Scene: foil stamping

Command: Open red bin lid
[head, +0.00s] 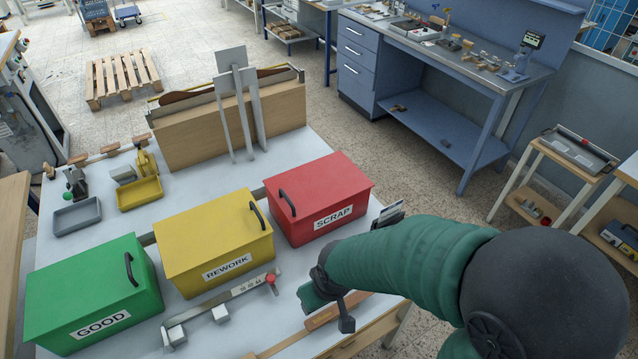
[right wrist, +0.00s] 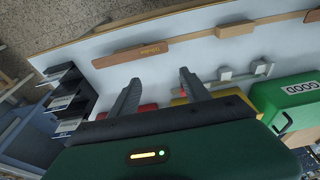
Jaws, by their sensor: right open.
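The red bin (head: 318,200), labelled SCRAP, stands on the white table in the head view, right of the yellow bin. Its lid is closed, and a dark handle (head: 287,203) sits at the lid's left edge. My right arm comes in from the right, and its hand is in front of the red bin, apart from it and beside a wooden strip. In the right wrist view my right gripper (right wrist: 157,88) has its two fingers spread with nothing held. Small parts of the red bin (right wrist: 146,108) show behind the fingers; the rest is hidden. My left gripper is not in view.
The yellow REWORK bin (head: 213,241) and green GOOD bin (head: 95,294) stand in a row to the left, both closed. A ruler-like bar (head: 222,302) and a wooden strip (head: 323,317) lie in front. A wooden box with upright plates (head: 234,122) stands behind.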

